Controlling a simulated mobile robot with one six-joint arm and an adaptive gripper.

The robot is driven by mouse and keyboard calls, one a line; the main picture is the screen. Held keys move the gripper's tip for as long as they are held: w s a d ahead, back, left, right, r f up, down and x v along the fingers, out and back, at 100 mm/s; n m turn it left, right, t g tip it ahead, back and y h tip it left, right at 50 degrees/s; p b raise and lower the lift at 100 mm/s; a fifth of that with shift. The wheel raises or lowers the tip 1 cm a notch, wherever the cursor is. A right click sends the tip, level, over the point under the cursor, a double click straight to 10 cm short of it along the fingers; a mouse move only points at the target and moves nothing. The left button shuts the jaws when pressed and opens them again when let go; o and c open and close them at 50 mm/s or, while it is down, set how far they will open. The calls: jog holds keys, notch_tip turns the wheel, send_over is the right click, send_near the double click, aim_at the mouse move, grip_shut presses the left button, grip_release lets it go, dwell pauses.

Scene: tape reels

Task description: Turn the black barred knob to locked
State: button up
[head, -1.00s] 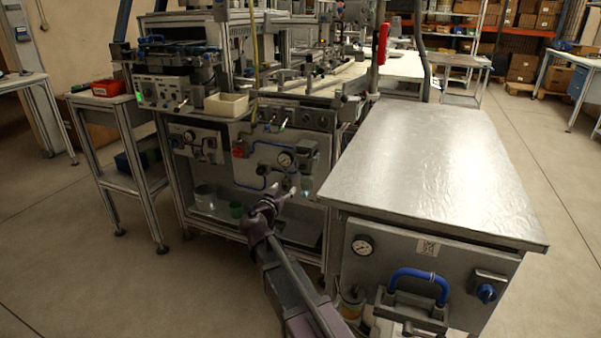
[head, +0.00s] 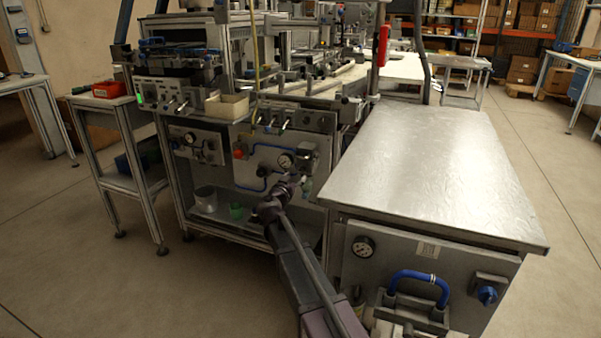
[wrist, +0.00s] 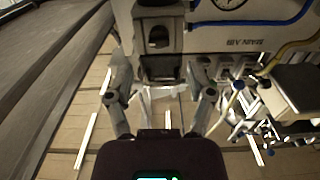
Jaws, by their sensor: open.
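My gripper (head: 294,182) is in front of the machine's lower panel, just below a grey valve unit (head: 307,152) right of the gauge. In the wrist view my open gripper (wrist: 158,84) has its two fingers spread on either side of the lower part of this grey unit (wrist: 158,12). A dark, narrow shape on the unit's face (wrist: 158,37) may be the black barred knob. I cannot tell which position it is in. Nothing appears held between the fingers, and I cannot tell whether they touch the unit.
The panel's pressure gauge (head: 286,161) and red knob (head: 239,154) are left of the unit. In the wrist view a blue hose (wrist: 262,22) runs close on the right.

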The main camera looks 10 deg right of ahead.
aim_at(302, 170)
jog(key=shift+x, duration=2.45)
jog(key=shift+d, duration=0.1)
grip_shut()
